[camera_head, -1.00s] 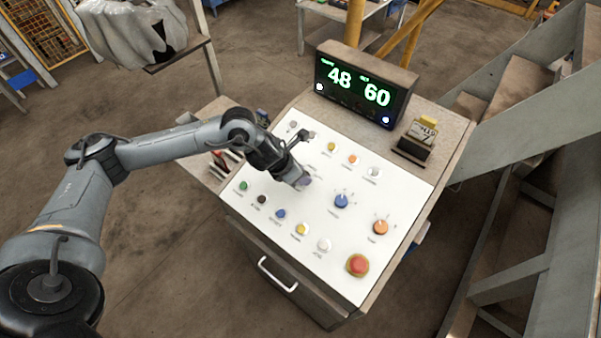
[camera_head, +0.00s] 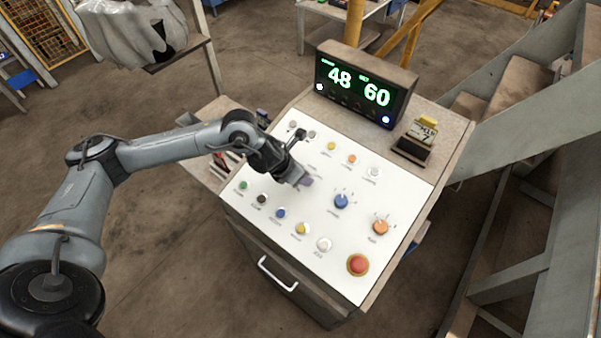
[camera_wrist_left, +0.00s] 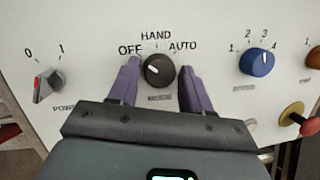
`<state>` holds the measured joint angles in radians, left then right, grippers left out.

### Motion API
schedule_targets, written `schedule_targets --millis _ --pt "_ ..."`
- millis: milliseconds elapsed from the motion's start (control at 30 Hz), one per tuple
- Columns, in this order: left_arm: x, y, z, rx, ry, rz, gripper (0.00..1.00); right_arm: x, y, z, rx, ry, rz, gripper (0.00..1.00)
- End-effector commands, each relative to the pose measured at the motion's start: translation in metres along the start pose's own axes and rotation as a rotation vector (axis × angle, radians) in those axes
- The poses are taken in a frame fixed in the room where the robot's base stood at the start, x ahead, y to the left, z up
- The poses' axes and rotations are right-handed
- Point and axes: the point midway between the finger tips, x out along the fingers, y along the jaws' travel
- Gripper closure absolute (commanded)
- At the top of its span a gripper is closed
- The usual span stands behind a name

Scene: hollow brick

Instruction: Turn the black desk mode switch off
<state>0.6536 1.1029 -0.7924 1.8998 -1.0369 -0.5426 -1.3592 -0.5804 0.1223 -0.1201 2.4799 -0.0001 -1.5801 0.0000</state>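The black desk mode switch (camera_wrist_left: 159,70) is a round knob on the white panel, under the labels OFF, HAND and AUTO. Its short white mark sits left of centre and slants to the upper left, towards the OFF side. My left gripper (camera_wrist_left: 158,82) is open, with one purple finger on each side of the knob. The gaps are narrow, and I cannot tell whether either finger touches it. In the head view my left gripper (camera_head: 304,182) is over the middle of the panel and hides the knob. My right gripper is not in view.
A blue four-position knob (camera_wrist_left: 257,62) is right of the switch and a power switch with a red mark (camera_wrist_left: 47,85) is left. The panel also carries several coloured buttons, an orange knob (camera_head: 380,227) and a red mushroom button (camera_head: 358,264). A lit display (camera_head: 355,88) stands behind.

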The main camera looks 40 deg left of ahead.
Motion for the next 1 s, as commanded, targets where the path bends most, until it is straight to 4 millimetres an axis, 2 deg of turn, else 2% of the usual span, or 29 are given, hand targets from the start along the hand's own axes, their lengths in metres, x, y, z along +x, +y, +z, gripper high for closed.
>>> schedule_targets --millis 167,333,800,1000 --pt "0.000 0.000 0.000 0.001 0.001 0.001 0.51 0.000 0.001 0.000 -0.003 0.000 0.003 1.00" --pt "-0.011 0.001 0.000 0.001 -0.001 0.001 0.51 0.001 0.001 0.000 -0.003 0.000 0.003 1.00" --pt "-0.085 0.001 0.000 0.003 -0.002 0.003 0.51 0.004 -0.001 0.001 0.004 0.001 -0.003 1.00" --pt "-0.104 0.000 0.000 0.000 -0.002 0.001 0.51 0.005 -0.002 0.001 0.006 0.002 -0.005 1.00"
